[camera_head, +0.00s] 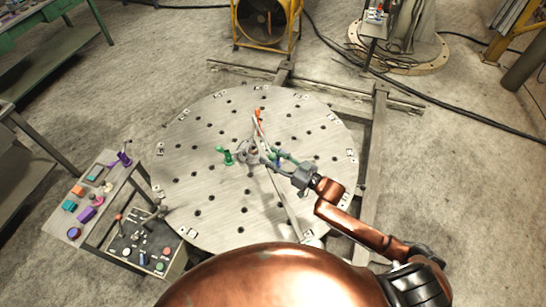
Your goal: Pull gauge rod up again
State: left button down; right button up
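A thin rod with an orange tip (257,114), which looks like the gauge rod, stands by a small grey fitting (252,154) near the middle of the round perforated metal table (205,205). My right gripper (274,157) is at the end of the copper arm, just right of the fitting. Its fingers overlap the rod's lower part in the picture. The fingers are too small to tell whether they touch or hold the rod. My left gripper does not show.
A green clamp-like piece (227,157) stands left of the fitting. A side bench (75,232) with coloured parts and a control box (143,243) stand at the table's left. A yellow-framed fan (265,20) stands behind. A black cable (440,108) crosses the floor at right.

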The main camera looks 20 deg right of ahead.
dwell(0.5)
jog(key=shift+s+d+f, duration=0.1)
jog(key=shift+s+d, duration=0.2)
jog(key=shift+d, duration=0.1)
jog(key=v, duration=1.1)
jog(key=shift+s, duration=0.1)
